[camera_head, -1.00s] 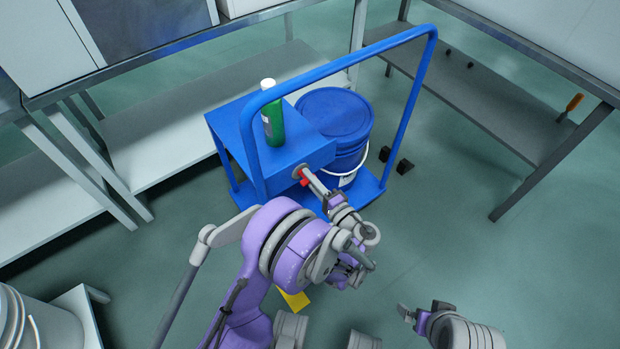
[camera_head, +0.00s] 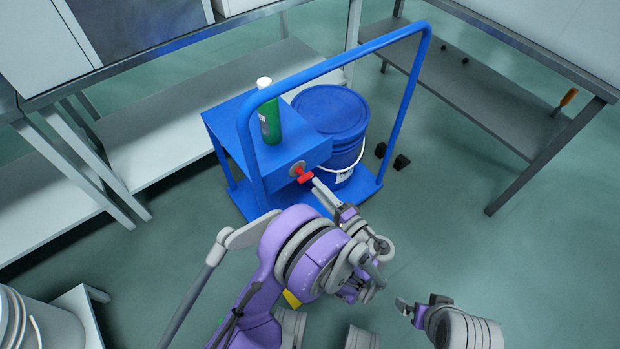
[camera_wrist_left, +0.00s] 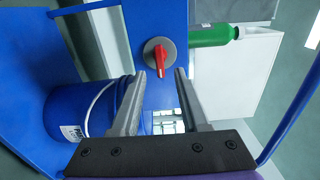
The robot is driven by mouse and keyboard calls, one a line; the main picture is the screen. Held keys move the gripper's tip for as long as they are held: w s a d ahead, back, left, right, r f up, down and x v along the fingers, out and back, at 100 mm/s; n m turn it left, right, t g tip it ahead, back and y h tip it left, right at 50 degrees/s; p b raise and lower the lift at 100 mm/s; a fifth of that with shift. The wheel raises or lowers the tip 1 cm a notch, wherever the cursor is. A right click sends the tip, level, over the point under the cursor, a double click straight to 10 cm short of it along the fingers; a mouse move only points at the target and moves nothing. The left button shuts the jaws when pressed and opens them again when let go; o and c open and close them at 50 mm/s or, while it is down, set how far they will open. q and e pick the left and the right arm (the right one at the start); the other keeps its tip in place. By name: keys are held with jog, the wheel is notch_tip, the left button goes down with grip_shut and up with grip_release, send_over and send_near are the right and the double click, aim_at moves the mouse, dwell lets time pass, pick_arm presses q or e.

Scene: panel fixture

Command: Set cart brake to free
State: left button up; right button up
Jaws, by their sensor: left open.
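The blue cart (camera_head: 412,90) carries a blue box (camera_head: 222,124) with a red brake knob (camera_head: 304,176) on a round grey plate on its face. In the left wrist view the red knob (camera_wrist_left: 160,60) stands lengthwise up the picture, just beyond the fingertips. My left gripper (camera_head: 318,184) is in front of the knob; in the left wrist view its fingers (camera_wrist_left: 161,74) are apart with nothing between them. The knob looks free of the fingers. My right gripper (camera_head: 420,309) is low at the right, away from the cart; its jaw opening is unclear.
A green bottle (camera_head: 270,128) stands on the box, close to the knob. A lidded blue bucket (camera_head: 330,112) sits on the cart beside the box. Benches with shelves (camera_head: 190,116) stand behind and at the right (camera_head: 480,105). Open floor (camera_head: 440,230) lies right of the cart.

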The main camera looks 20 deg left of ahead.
pick_arm(q)
jog(key=v, duration=0.5)
dwell(0.4)
